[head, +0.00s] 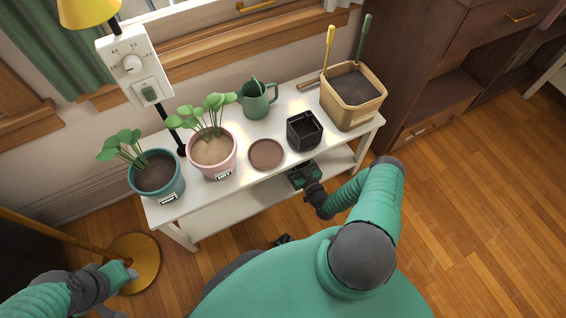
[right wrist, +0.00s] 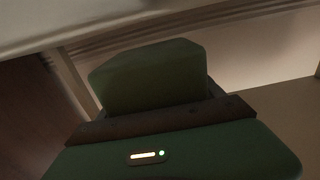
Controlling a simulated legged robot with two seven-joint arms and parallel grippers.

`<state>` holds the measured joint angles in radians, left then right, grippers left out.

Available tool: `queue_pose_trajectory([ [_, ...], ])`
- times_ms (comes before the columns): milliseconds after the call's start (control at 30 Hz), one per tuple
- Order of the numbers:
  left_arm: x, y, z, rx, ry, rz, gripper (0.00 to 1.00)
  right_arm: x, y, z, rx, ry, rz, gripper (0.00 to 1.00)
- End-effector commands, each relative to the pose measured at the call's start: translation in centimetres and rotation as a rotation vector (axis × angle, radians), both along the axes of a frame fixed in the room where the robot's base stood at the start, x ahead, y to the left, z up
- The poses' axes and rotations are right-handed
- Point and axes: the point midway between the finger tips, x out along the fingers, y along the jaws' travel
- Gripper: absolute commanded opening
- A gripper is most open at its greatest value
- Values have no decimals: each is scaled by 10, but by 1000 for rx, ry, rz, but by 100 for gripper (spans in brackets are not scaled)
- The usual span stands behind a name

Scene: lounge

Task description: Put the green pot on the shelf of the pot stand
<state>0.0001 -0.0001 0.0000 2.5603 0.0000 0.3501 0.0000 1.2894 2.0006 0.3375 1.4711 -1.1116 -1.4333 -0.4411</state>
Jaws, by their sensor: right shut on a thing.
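The white pot stand (head: 270,128) has a top board and a lower shelf (head: 225,212). My right gripper (head: 303,178) is at the stand's front edge, below the top board. It is shut on a dark green, square-sided pot, which shows as a green block (right wrist: 150,75) in the right wrist view. The stand's pale top is above the pot there. Shadow hides the pot's underside, so I cannot tell whether it touches the shelf. My left gripper (head: 128,272) is low at the left, away from the stand; its jaws are not clear.
The stand's top holds a teal plant pot (head: 158,190), a pink plant pot (head: 213,168), a brown saucer (head: 266,154), a black square pot (head: 304,130), a watering can (head: 256,103) and a soil-filled tub (head: 352,112). A lamp base (head: 135,262) stands left.

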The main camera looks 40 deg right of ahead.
Motion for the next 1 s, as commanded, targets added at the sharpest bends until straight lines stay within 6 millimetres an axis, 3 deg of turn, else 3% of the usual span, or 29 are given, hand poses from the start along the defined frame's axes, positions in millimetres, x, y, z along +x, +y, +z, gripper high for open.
queue_pose_trajectory([
  [100, 0, 0, -12, 0, 0, 0, 40, 19, 13, -5, 0, -1, 2, 27],
  [233, 0, 0, -16, 0, 0, 0, 40, 27, 18, -6, -1, -1, 1, 27],
  [433, 0, 0, -48, 0, 0, 0, 40, 27, 17, -42, 0, 0, -2, 27],
  [667, 0, 0, -44, 0, -1, 0, 40, 27, 18, -38, -1, 2, 1, 27],
  [700, 0, 0, -44, 0, -1, 0, 40, 27, 18, -38, 0, 3, 1, 81],
  [833, 0, 0, -43, 0, -1, 0, 40, 27, 18, -38, -1, 2, 1, 98],
  [1000, 0, 0, -44, 0, 0, 0, 40, 27, 18, -38, -1, 1, 1, 98],
])
